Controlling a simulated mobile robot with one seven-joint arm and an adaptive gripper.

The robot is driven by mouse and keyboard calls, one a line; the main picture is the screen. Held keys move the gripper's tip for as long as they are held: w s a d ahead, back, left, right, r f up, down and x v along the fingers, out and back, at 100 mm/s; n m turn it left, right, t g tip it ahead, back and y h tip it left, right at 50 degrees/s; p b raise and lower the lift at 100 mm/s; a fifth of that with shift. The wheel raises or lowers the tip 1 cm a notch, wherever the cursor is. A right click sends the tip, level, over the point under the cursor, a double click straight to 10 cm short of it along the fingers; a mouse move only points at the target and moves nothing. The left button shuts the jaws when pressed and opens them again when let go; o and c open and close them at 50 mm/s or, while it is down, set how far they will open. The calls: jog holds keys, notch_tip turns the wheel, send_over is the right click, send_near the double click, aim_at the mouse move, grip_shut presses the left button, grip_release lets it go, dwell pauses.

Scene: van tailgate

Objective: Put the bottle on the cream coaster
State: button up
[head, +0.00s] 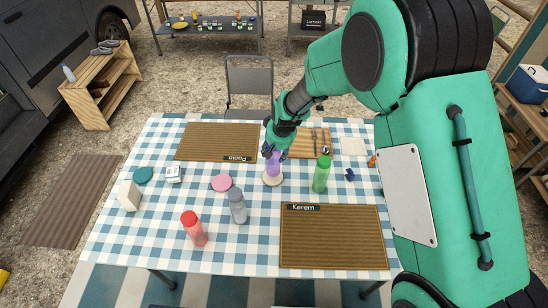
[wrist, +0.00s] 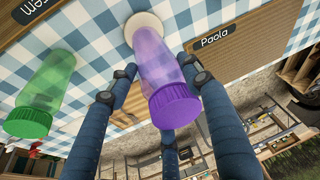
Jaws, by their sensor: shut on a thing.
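A purple bottle (head: 273,166) is upright at the middle of the table, with its base over the cream coaster (head: 271,182). In the wrist view the purple bottle (wrist: 160,70) has its base within the round coaster (wrist: 139,20); whether it rests fully on it or hovers slightly is hard to tell. My gripper (head: 270,151) comes from above and is shut on the purple bottle. In the wrist view its blue fingers (wrist: 157,95) are around the bottle, near the purple cap.
A green bottle (head: 321,174) stands close at the right. A grey bottle (head: 237,206) and a red bottle (head: 194,229) stand at the front left. A pink coaster (head: 222,183) and a teal coaster (head: 143,175) lie to the left. Brown placemats (head: 333,245) take up part of the checked table.

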jog(key=shift+w+a, duration=0.15)
jog(key=shift+w, duration=0.2)
jog(key=shift+f, duration=0.15)
jog(key=shift+f+b, duration=0.6)
jog(key=shift+f, duration=1.1)
jog(key=o, duration=1.5)
jog(key=p+v, duration=0.2)
jog(key=v, duration=1)
